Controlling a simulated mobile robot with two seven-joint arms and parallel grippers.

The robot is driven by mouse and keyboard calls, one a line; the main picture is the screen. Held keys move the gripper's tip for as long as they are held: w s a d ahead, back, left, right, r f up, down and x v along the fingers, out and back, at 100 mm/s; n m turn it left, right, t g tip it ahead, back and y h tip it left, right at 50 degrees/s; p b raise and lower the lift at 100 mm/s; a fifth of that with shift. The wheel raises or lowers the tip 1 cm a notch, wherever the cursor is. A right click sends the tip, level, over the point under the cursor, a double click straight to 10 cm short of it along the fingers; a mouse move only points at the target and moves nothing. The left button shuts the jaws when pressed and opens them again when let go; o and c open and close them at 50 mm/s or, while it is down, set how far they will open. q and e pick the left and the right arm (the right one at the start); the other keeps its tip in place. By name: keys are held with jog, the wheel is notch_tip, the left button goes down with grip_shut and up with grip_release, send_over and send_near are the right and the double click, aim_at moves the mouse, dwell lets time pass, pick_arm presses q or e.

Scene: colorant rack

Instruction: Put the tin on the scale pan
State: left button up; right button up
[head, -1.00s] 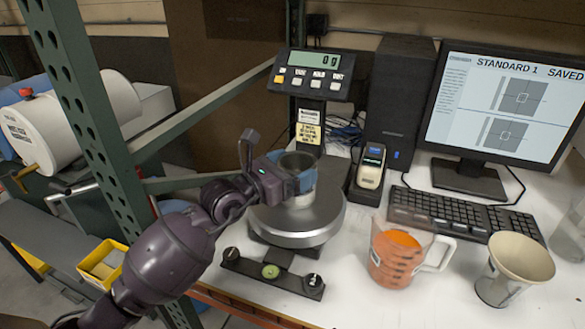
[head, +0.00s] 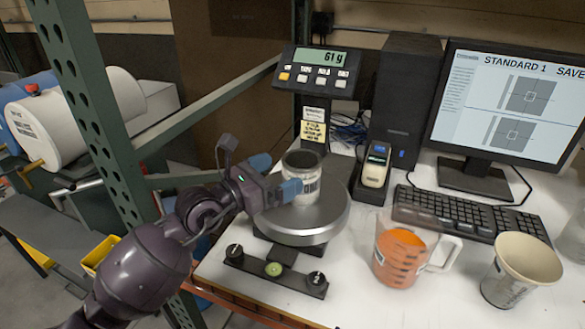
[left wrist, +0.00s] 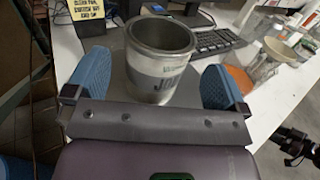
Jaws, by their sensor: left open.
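The tin (head: 301,178), an open grey metal can with a label, stands upright on the round metal scale pan (head: 310,221). The scale display (head: 320,60) reads 61 g. My left gripper (head: 275,177) is open at the left side of the tin, its blue fingers pulled back from it. In the left wrist view the tin (left wrist: 160,62) stands ahead of and between the two spread blue fingertips, with a gap on each side.
A measuring jug with orange contents (head: 400,258) and a beige cup (head: 521,268) stand to the right. A handheld device in its dock (head: 374,168), a keyboard (head: 465,215) and a monitor (head: 510,105) are behind. A green rack post (head: 95,100) rises at left.

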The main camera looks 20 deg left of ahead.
pick_arm(q)
jog(key=v, duration=0.6)
jog(key=shift+s+b, duration=0.3)
jog(key=shift+a, duration=0.15)
